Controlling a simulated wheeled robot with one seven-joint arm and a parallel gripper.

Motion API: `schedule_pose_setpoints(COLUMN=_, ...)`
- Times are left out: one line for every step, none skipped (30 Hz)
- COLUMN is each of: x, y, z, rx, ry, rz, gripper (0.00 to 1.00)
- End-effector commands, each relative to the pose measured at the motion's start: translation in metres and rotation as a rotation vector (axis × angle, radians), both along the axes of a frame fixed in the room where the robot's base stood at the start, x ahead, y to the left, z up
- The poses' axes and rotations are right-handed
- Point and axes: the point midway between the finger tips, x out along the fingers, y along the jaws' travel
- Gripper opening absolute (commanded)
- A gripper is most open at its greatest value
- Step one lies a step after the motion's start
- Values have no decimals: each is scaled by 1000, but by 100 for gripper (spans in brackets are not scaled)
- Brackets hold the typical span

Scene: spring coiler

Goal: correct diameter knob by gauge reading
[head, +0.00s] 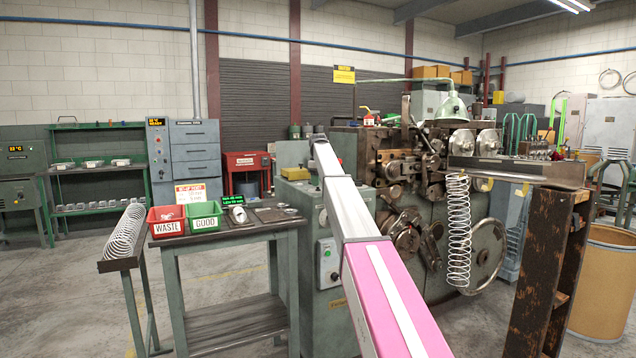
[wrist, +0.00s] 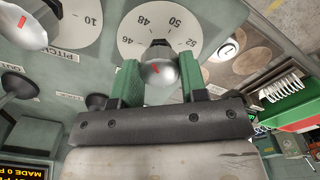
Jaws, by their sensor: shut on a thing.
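The knob sits in front of a white round dial (wrist: 160,22) marked 46, 48, 50 and 52. No name label for this knob can be read. In the head view my arm hides the gripper and knob.
A dial marked 10 (wrist: 88,18), labelled PITCH, and another knob (wrist: 18,82) are left of my gripper. The red WASTE bin (head: 167,227) and green GOOD bin (head: 205,223) stand on the bench. A spring (head: 459,232) hangs at the coiler; a larger coil (head: 125,235) lies left.

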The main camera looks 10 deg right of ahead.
Motion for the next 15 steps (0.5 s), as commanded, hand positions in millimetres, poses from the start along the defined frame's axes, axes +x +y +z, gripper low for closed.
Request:
schedule_pose_setpoints(x=0, y=0, z=0, rx=0, ry=0, rz=-25, gripper=16)
schedule_pose_setpoints(x=0, y=0, z=0, rx=0, ry=0, rz=-42, gripper=16)
schedule_pose_setpoints(x=0, y=0, z=0, rx=0, ry=0, rz=-68, gripper=16)
schedule_pose_setpoints(x=0, y=0, z=0, rx=0, ry=0, rz=-90, gripper=16)
schedule_pose_setpoints(x=0, y=0, z=0, rx=0, ry=0, rz=-113, gripper=16)
schedule_pose_setpoints(x=0, y=0, z=0, rx=0, ry=0, rz=-145, gripper=16)
schedule_pose_setpoints(x=0, y=0, z=0, rx=0, ry=0, rz=-170, gripper=16)
schedule_pose_setpoints(x=0, y=0, z=1, rx=0, ry=0, rz=-197, gripper=16)
schedule_pose_setpoints(x=0, y=0, z=1, rx=0, ry=0, rz=-234, gripper=16)
schedule_pose_setpoints(x=0, y=0, z=1, rx=0, ry=0, rz=-262, gripper=16)
schedule_pose_setpoints(x=0, y=0, z=1, rx=0, ry=0, rz=-291, gripper=16)
schedule_pose_setpoints(x=0, y=0, z=1, rx=0, ry=0, rz=-329, gripper=16)
schedule_pose_setpoints(x=0, y=0, z=1, rx=0, ry=0, rz=-358, gripper=16)
schedule_pose_setpoints(x=0, y=0, z=1, rx=0, ry=0, rz=-387, gripper=16)
schedule_pose_setpoints(x=0, y=0, z=1, rx=0, ry=0, rz=-425, gripper=16)
